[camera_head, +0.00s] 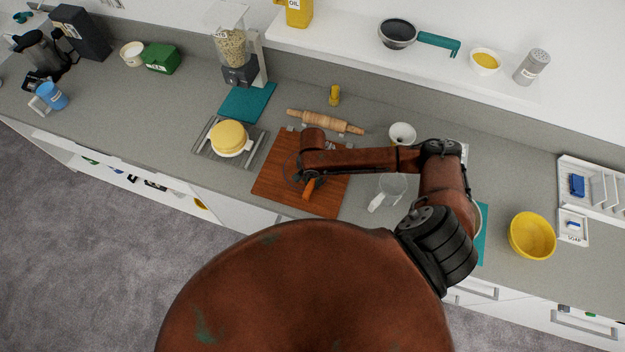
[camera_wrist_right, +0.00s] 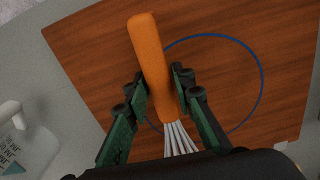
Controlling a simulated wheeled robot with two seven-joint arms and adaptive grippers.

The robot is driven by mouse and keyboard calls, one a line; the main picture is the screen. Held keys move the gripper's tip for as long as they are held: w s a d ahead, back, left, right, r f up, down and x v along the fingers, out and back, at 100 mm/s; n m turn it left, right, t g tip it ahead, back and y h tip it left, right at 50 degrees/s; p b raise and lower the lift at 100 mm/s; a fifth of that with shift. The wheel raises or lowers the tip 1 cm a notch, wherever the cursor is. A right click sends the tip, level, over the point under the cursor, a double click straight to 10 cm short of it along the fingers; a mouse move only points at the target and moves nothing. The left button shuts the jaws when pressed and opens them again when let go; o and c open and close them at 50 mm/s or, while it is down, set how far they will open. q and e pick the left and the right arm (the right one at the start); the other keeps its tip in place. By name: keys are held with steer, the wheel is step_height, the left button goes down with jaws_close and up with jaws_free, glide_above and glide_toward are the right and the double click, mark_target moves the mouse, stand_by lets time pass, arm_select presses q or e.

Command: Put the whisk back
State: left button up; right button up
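The whisk has an orange handle (camera_head: 309,188) and shows over the wooden board (camera_head: 270,187). In the right wrist view, the whisk's handle (camera_wrist_right: 152,55) points up and away, with the pale wires starting below it. My right gripper (camera_wrist_right: 160,84) has a finger close on each side of the lower handle and looks shut on it. In the head view, my right gripper (camera_head: 309,177) is over the board, partly hidden by its own arm. The wire end is mostly hidden. I cannot tell if the whisk touches the board. My left gripper is not in view.
A blue ring (camera_wrist_right: 258,75) is marked on the board. A rolling pin (camera_head: 325,121) lies behind it, and a clear jug (camera_head: 392,187) stands to the right. A yellow bowl (camera_head: 532,235) is far right.

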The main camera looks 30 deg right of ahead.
steer(key=shift+o, duration=1.2)
steer(key=shift+b, duration=1.1)
steer(key=r, duration=0.7)
steer(key=shift+w+a+r+b, duration=0.1)
steer(key=shift+w+a+b, duration=0.15)
steer(key=shift+w+b, duration=0.15)
steer(key=shift+s+r, duration=0.1)
steer(key=shift+r, duration=0.4)
